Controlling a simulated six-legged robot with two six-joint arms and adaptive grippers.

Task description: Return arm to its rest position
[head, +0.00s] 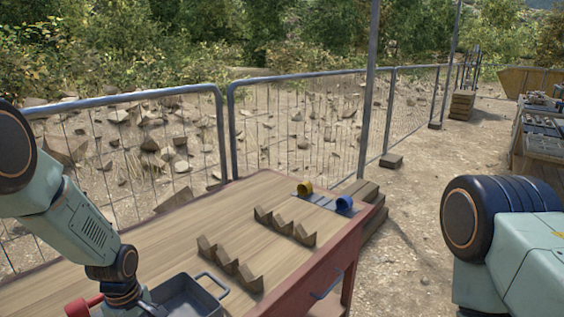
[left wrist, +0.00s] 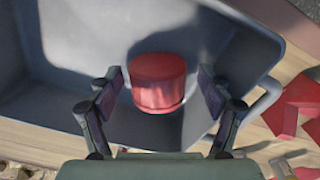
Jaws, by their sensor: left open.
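My left arm comes in from the left in the head view, and its wrist is over the grey-blue tray (head: 212,291) at the table's front edge. In the left wrist view, my left gripper (left wrist: 160,82) is open, its two fingers apart above the tray (left wrist: 60,110). A red cylinder (left wrist: 158,84) shows inside the tray, between the fingers in the picture. I cannot tell how far below the fingertips it is. In the head view the left fingers are hidden. My right gripper is out of view.
A red angular part (left wrist: 298,105) lies beside the tray. A metal fence (head: 290,125) stands behind.

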